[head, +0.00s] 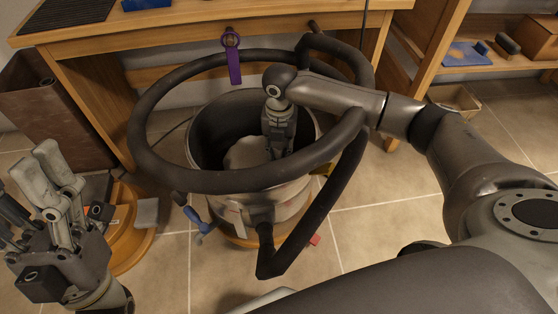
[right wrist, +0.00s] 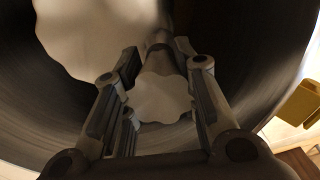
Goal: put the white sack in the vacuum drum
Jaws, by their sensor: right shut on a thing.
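The vacuum drum (head: 285,203) is a round metal tub with a dark inside, standing on the tiled floor. The white sack (head: 245,153) is inside the drum, below the rim; in the right wrist view (right wrist: 95,35) it shows at the upper left and between the fingers. My right gripper (head: 277,148) reaches down into the drum, shut on the sack; in the right wrist view (right wrist: 157,65) its fingers flank white material. The sack's lower part is hidden. My left gripper (head: 24,182) is open and empty, left of the drum.
A thick dark hose (head: 150,172) loops around and above the drum. A wooden workbench (head: 150,32) stands behind, with a purple strap (head: 234,66) at its edge. A brown bin (head: 55,115) is at the left. Tiled floor (head: 375,215) is clear at the right.

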